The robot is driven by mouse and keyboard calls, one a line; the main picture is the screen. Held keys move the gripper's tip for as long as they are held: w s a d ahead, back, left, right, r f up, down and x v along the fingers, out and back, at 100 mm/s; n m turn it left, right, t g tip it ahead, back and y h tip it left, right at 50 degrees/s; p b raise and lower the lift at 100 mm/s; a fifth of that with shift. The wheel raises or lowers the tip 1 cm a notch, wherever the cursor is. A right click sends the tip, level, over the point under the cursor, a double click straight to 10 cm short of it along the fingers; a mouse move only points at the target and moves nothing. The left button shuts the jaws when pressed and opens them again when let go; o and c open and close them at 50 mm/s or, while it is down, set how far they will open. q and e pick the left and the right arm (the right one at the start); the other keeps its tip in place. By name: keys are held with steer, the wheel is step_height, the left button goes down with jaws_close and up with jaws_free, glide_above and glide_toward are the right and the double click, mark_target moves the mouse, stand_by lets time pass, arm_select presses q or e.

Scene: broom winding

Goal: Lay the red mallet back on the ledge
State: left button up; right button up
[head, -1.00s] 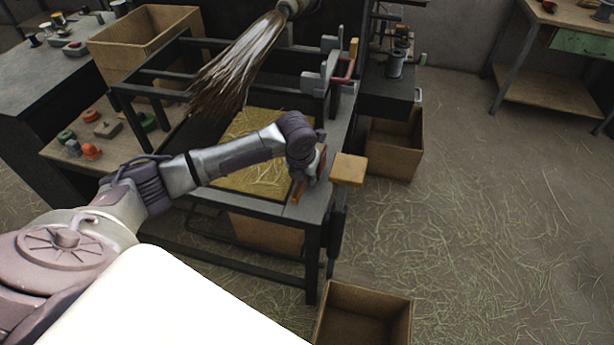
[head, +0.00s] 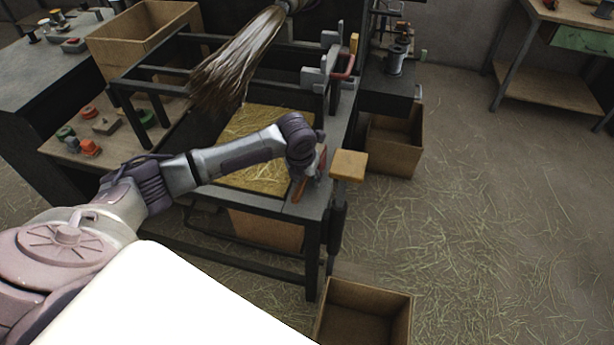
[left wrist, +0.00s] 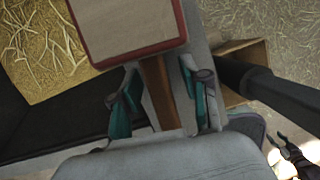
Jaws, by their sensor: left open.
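The red mallet lies on the grey ledge (head: 312,207) at the right end of the bench. In the left wrist view the mallet's red-edged head (left wrist: 130,28) is beyond the fingers. Its brown handle (left wrist: 157,88) runs between the two teal-padded fingers of my left gripper (left wrist: 163,95), which is open with gaps at both sides. A small dark and teal shape at the lower right of the wrist view may be my right gripper (left wrist: 287,150).
A pale wooden block (head: 349,164) stands just right of the ledge. A brown broom bundle (head: 235,62) hangs over the bench behind my arm. Straw fills a tray (head: 262,175) left of the gripper. Open boxes (head: 365,310) stand on the straw-strewn floor at right.

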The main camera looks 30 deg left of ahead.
arm_select(q)
steer(key=v, duration=1.2)
